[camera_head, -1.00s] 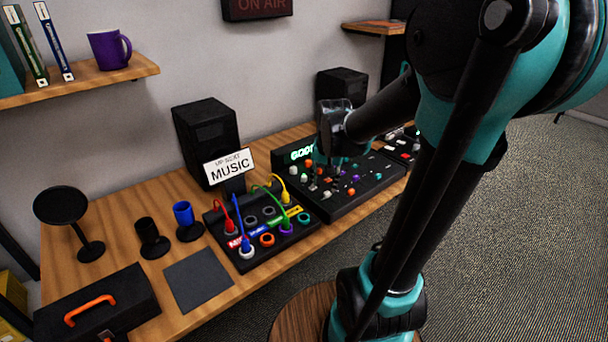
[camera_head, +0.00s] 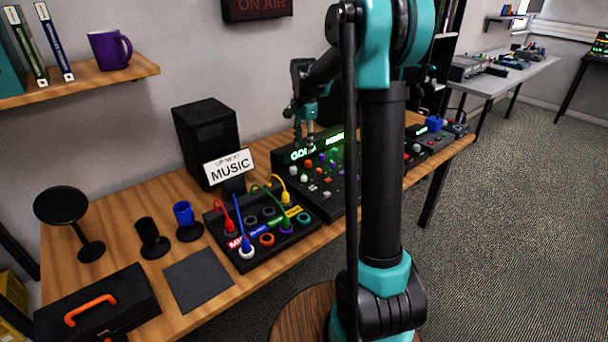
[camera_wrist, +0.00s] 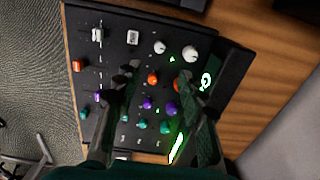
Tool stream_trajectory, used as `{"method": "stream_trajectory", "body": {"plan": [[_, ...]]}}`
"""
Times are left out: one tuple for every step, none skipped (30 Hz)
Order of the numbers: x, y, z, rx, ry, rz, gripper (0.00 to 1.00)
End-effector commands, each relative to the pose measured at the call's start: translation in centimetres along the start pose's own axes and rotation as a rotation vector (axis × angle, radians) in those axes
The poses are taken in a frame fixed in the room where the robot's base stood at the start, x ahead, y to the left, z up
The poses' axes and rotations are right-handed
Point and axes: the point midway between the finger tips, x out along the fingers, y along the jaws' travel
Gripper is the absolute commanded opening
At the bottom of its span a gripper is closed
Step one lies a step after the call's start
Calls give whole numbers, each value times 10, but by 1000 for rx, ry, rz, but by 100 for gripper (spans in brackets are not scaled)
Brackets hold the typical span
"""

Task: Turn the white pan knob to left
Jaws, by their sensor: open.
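The black mixer console (camera_head: 292,158) sits on the wooden desk, its right part hidden behind my arm. In the wrist view, two white round knobs stand side by side near one end of the panel, a left one (camera_wrist: 159,47) and a right one (camera_wrist: 190,50). I cannot read which is the pan knob. My gripper (camera_head: 304,142) is above the console's back left, by the lit green display. In the wrist view my gripper (camera_wrist: 152,85) is open and empty, its fingers apart over the orange and purple knobs, with the white knobs beyond the tips.
Orange knobs (camera_wrist: 152,78), purple knobs (camera_wrist: 147,103) and green knobs (camera_wrist: 141,125) stand close by. A cable patch box (camera_head: 216,216), a MUSIC sign (camera_head: 229,168) and a black speaker (camera_head: 207,142) are left of the console.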

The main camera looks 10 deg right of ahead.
Motion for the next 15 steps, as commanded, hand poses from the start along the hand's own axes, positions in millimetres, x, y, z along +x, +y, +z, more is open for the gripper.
{"method": "stream_trajectory", "body": {"plan": [[11, 0, 0, 0, 0, 0, 40], [17, 0, 0, 0, 0, 0, 40], [25, 0, 0, 0, 0, 0, 40], [31, 0, 0, 0, 0, 0, 40], [37, 0, 0, 0, 0, 0, 40], [45, 0, 0, -1, 0, 0, 40], [51, 0, 0, -1, 0, 0, 40], [57, 0, 0, -1, 0, 0, 40], [65, 0, 0, -1, 0, 0, 40], [70, 0, 0, -1, 0, 0, 40], [76, 0, 0, -1, 0, 0, 40], [84, 0, 0, -1, 0, 0, 40], [89, 0, 0, -1, 0, -1, 40], [94, 0, 0, -1, 0, -1, 40], [101, 0, 0, -1, 0, -1, 40]]}}
